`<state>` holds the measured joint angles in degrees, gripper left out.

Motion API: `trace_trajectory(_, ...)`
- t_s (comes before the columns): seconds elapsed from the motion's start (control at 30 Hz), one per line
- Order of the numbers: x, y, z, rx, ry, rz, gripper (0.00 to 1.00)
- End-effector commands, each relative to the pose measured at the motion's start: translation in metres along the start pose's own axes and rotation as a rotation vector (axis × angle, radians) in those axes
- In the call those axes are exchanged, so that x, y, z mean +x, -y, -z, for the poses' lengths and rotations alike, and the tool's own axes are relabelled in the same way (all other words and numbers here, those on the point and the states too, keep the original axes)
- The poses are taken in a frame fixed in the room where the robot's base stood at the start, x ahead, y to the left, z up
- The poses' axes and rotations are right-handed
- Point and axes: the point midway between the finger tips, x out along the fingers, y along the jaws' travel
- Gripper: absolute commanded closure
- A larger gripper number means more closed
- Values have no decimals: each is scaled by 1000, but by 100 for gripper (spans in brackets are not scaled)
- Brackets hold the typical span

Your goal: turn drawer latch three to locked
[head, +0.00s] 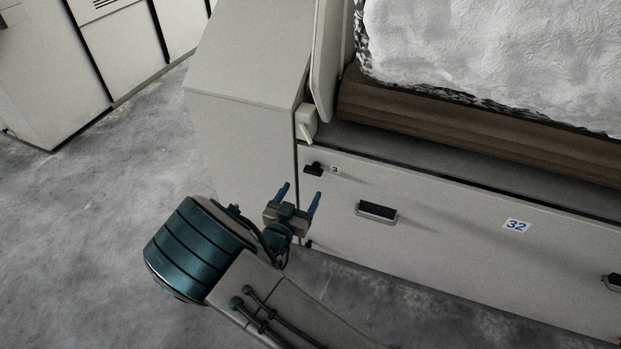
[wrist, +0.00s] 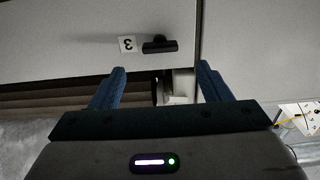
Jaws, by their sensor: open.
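Drawer latch three (head: 313,168) is a small black turn-knob at the upper left of the pale front panel. In the wrist view the latch (wrist: 160,46) shows as a dark bar lying level, with a small round part behind it. Its white number tag (head: 334,170) sits just beside it; in the wrist view the tag (wrist: 128,43) reads 3, upside down. My gripper (head: 300,191) is open and empty, its blue fingers pointing toward the panel. In the wrist view the latch lies between and beyond the fingertips (wrist: 160,68), apart from them.
A black recessed handle (head: 377,212) is on the panel, right of the latch, with a blue 32 label (head: 516,226) farther along. A white bracket (head: 306,124) juts out above the latch. White fibre (head: 490,50) lies over a brown roller. Grey floor at left is clear.

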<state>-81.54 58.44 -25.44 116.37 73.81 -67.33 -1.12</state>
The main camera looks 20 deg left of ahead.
Motion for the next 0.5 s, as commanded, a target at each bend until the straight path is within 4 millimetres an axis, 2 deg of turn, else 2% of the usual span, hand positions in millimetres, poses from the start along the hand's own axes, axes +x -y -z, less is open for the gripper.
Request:
trace_trajectory(0.03, 12, 0, -3, 2, -2, -3, 29)
trace_trajectory(0.2, 47, 0, -3, 1, -1, -1, 29)
trace_trajectory(0.33, 66, 0, -2, 0, 0, 0, 29)
trace_trajectory(0.5, 78, 0, -1, -1, 1, 1, 29)
